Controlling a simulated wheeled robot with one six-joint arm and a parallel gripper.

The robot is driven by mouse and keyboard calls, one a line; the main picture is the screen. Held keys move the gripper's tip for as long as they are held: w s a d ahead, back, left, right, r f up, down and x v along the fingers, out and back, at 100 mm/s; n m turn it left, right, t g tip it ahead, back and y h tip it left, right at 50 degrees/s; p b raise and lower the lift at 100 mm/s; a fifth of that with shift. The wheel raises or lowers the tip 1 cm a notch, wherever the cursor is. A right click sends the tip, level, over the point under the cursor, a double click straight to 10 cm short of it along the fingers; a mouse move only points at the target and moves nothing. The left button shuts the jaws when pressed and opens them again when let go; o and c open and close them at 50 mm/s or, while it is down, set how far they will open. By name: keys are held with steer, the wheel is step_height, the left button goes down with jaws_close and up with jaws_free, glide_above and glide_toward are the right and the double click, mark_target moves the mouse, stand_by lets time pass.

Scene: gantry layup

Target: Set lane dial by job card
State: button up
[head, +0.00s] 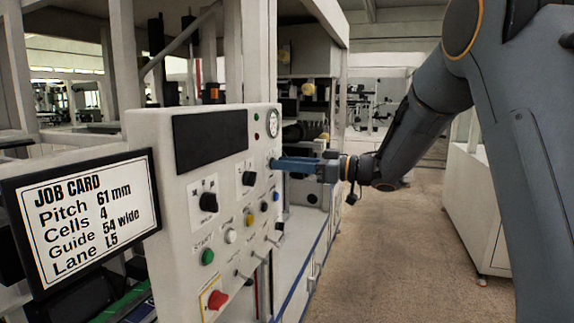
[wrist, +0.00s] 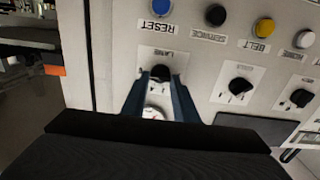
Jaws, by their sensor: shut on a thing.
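The job card (head: 85,215) at the left of the head view reads Pitch 61 mm, Cells 4, Guide 54 wide, Lane L5. The white control panel (head: 155,140) stands beside it. In the wrist view the panel appears upside down, and the black lane dial (wrist: 160,72) sits under the label LANE. My gripper (wrist: 160,80) is shut on this dial, one blue finger on each side. In the head view my gripper (head: 279,163) reaches the panel's right edge and hides the dial. The dial's setting cannot be read.
A round gauge (head: 273,123) sits just above my gripper. Other dials (head: 209,202), a green start button (head: 207,257), a red switch (head: 217,299) and a blue reset button (wrist: 162,7) are on the panel. The floor (head: 400,250) at the right is clear.

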steer(key=shift+n, duration=0.3)
steer(key=shift+s+f+n+b, duration=0.1)
steer(key=shift+n+b, duration=2.5)
steer(key=shift+n, duration=0.4)
steer(key=o, duration=1.1)
steer(key=shift+c, duration=0.2)
steer(key=b+v, duration=0.2)
steer(key=v, duration=0.5)
steer(key=shift+s+d, duration=0.15)
steer(key=shift+d, duration=0.2)
